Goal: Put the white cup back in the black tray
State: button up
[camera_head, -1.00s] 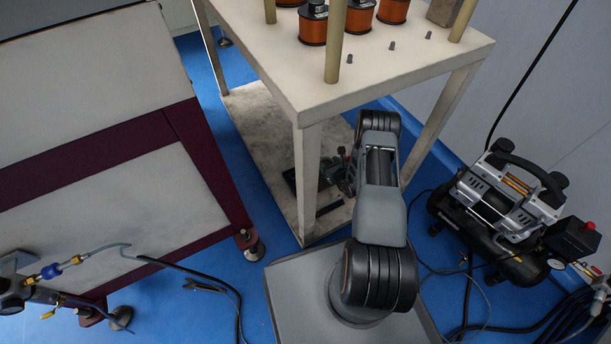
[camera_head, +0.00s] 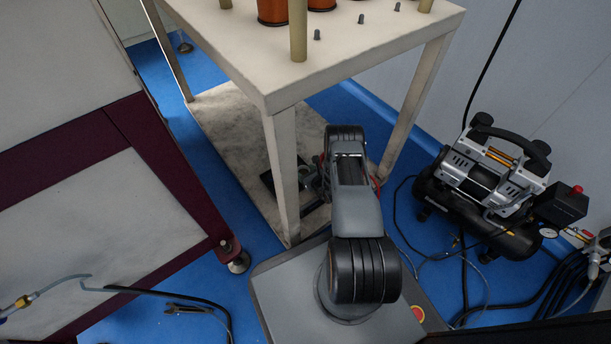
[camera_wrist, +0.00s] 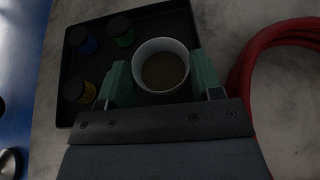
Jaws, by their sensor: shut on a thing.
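The white cup (camera_wrist: 161,46), with brown content inside, is between the green fingers of my gripper (camera_wrist: 164,84) in the wrist view. My gripper is shut on it, and its round rim faces the camera. The black tray (camera_wrist: 76,112) lies behind and around the cup in the wrist view. The cup appears over the tray's right part; I cannot tell whether it touches the tray floor. In the head view the tray (camera_head: 267,182) shows partly on the table's lower shelf, behind a leg. My gripper (camera_head: 307,180) is beside it, mostly hidden by my arm.
Several small dark jars (camera_wrist: 101,62) stand in the tray's left part. A red hose (camera_wrist: 246,70) curls on the shelf to the right. A table leg (camera_head: 283,170) and the tabletop (camera_head: 330,55) hem in my arm. An air compressor (camera_head: 495,185) stands right.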

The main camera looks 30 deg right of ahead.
jog(key=shift+f, duration=0.1)
jog(key=shift+f, duration=0.2)
jog(key=shift+f, duration=0.4)
jog(key=o, duration=1)
jog(key=shift+r, duration=0.1)
